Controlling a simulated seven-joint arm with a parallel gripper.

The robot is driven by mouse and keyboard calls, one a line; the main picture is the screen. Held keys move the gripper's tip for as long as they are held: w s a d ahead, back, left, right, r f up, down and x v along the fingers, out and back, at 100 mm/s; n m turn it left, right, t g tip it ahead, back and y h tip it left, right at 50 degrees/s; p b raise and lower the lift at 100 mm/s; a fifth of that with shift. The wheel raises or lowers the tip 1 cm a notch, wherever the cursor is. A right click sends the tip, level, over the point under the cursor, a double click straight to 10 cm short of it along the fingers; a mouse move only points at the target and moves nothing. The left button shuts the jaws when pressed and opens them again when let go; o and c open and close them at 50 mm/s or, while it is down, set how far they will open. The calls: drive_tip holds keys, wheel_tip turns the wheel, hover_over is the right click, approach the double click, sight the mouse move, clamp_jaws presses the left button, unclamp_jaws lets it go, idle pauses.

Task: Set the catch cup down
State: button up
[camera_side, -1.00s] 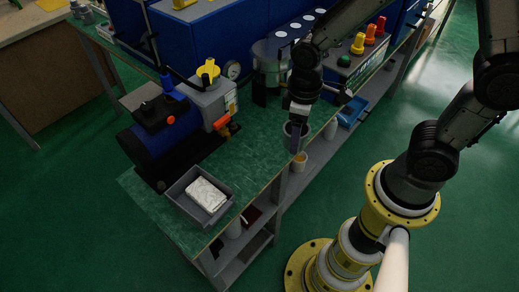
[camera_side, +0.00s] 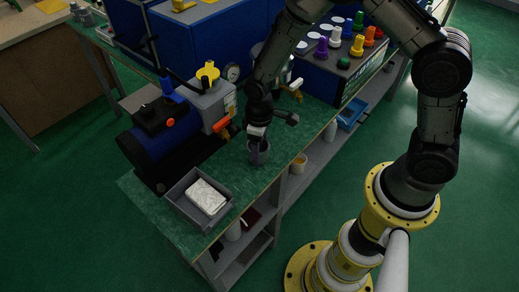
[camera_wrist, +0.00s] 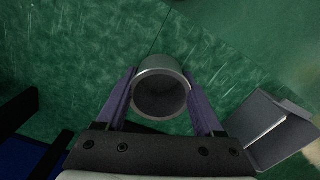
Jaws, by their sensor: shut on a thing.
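The catch cup (camera_wrist: 161,68) is a grey, round, open-topped cup between the two purple fingers of my gripper (camera_wrist: 161,92) in the wrist view. My gripper is shut on it, one finger on each side. In the side view my gripper (camera_side: 258,146) is low over the green bench top (camera_side: 235,170), and the cup (camera_side: 259,157) shows small and dark at its fingers. The cup looks upright. I cannot tell whether its base touches the bench top.
A grey tray (camera_side: 180,197) with a white block (camera_side: 206,196) lies left of the gripper. Coloured knobs (camera_side: 357,45) top a blue box at the back right. The bench's front edge is close by.

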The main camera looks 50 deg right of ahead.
drive_tip(key=shift+f, duration=0.2)
drive_tip(key=shift+f, duration=0.2)
drive_tip(key=o, duration=1.4)
drive_tip(key=shift+r, duration=0.15)
